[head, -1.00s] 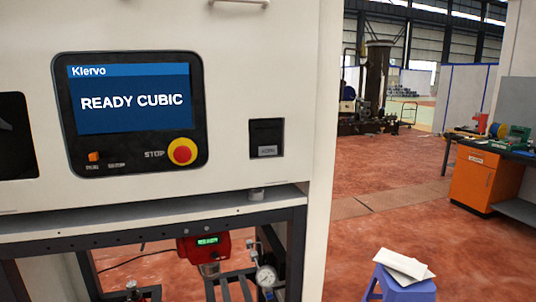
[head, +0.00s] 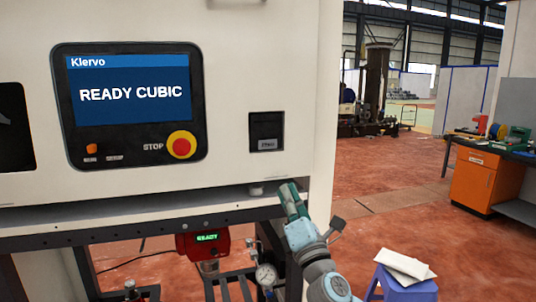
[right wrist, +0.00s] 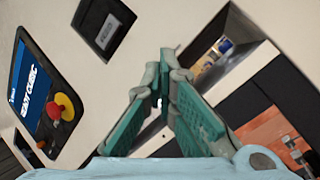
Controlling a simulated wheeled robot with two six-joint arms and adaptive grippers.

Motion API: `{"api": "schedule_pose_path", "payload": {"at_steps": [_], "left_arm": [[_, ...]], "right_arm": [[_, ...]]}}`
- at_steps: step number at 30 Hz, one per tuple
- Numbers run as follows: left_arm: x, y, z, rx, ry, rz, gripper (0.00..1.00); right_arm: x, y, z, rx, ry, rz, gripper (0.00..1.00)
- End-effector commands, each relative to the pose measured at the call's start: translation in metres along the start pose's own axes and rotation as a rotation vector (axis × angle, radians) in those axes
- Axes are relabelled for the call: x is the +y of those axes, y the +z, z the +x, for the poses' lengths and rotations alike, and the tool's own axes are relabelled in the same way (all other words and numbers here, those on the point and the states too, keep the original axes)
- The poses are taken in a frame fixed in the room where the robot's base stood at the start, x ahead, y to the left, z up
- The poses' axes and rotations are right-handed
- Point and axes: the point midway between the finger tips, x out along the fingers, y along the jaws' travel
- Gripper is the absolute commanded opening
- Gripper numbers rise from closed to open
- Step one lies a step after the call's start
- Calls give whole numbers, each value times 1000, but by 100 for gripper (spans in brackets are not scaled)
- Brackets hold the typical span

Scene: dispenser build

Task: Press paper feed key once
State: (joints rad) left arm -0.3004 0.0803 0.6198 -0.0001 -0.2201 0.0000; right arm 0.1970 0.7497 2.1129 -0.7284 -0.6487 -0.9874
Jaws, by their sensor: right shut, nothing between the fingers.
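The grey key with a small label (head: 267,144) is at the bottom of a black recessed panel (head: 266,125) on the white machine front, right of the screen; its lettering is too small to read surely. In the right wrist view the labelled key (right wrist: 107,31) shows at the upper left, turned with the camera. My right gripper (head: 288,188) is shut and empty, below and slightly right of the panel, apart from it. Its green-padded fingers (right wrist: 166,62) point away from the camera in the wrist view. My left gripper is not in view.
The screen (head: 132,94) reads "READY CUBIC". A red and yellow stop button (head: 182,146) sits below it. A ledge (head: 150,212) runs under the panel. A pressure gauge (head: 266,276) and a blue stool (head: 402,287) are lower down.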

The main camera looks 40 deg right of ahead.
Motion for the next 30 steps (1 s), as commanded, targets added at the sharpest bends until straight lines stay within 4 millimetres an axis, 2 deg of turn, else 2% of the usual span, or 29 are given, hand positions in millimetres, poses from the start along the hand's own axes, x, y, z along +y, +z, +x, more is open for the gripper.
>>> {"api": "schedule_pose_path", "payload": {"at_steps": [1, 3, 6, 9, 12, 22, 30], "left_arm": [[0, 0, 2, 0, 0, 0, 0], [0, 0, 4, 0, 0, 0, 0], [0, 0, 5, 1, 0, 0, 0], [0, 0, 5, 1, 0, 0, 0], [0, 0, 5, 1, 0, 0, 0], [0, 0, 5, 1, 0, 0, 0], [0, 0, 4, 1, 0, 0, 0]], "right_arm": [[25, 13, -1, -32, 60, -42, 0], [59, 32, -5, -80, 138, -103, 0], [94, 51, -14, -136, 216, -164, 0], [112, 60, -19, -166, 256, -197, 0], [118, 63, -21, -177, 268, -208, 0], [116, 63, -19, -176, 265, -206, 0], [105, 56, 5, -178, 263, -202, 0]]}}
